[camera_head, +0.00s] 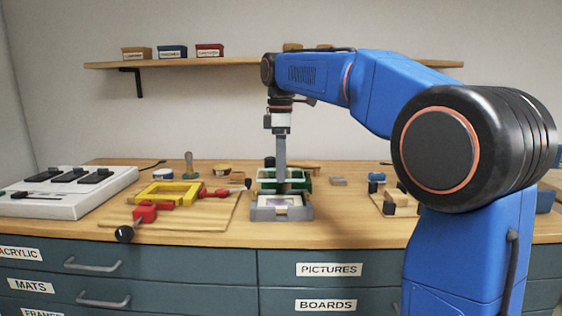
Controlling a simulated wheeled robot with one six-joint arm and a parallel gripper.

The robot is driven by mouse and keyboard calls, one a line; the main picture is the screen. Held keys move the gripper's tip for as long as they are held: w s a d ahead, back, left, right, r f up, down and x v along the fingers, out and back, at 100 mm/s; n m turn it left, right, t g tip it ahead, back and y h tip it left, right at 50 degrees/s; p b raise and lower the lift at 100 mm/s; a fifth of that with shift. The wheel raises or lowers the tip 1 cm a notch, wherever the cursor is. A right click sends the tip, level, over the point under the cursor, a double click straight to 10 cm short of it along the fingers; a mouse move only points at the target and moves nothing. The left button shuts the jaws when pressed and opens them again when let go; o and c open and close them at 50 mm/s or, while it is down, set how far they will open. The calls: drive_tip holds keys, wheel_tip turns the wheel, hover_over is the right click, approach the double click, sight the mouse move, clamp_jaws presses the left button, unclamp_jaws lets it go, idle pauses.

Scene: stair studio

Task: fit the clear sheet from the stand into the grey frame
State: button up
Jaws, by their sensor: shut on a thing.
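The grey frame (262,214) lies on the bench near its front edge, with a pale sheet or picture inside it. My gripper (283,187) points straight down over the frame's back part, in front of a green frame-like piece (263,183). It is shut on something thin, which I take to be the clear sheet. The sheet is too transparent and small here to make out its outline, tilt, or whether it touches the grey frame. I cannot pick out the stand for certain among the pieces behind the gripper.
A yellow frame (153,191) with red clamps (144,214) lies on a board to the left. A white console (65,207) stands at far left. A small wooden rack (390,206) with dark blocks is on the right. The shelf (180,64) hangs well above the bench.

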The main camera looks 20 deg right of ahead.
drive_tip(key=shift+d+f, duration=0.1)
drive_tip(key=shift+f, duration=3.75)
drive_tip(key=shift+f, duration=0.15)
drive_tip(key=o, duration=1.2)
drive_tip(key=shift+r, duration=4)
